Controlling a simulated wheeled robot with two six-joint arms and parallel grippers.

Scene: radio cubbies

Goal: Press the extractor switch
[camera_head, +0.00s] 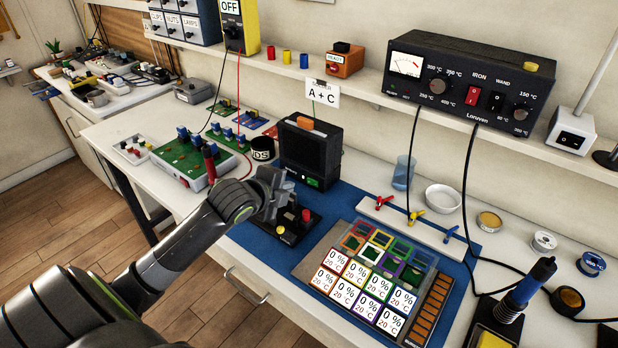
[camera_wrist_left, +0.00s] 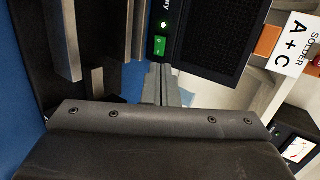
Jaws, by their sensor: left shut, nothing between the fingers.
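The extractor is a black box (camera_head: 309,150) with a dark grille, standing at the back of the blue mat. Its green rocker switch (camera_head: 313,183) sits low on the front face. My left gripper (camera_head: 272,182) is shut and empty, in front of the extractor's lower left side. In the left wrist view its closed fingers (camera_wrist_left: 160,78) point toward the switch, with a small apparent gap. Whether they touch it I cannot tell. My right gripper is not in view.
A black fixture with a red knob (camera_head: 306,215) stands just right of my left gripper. A tray of coloured frames and cards (camera_head: 326,258) lies on the mat. A green circuit board (camera_head: 180,160) is at left. A shelf with a soldering station (camera_head: 460,85) runs above.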

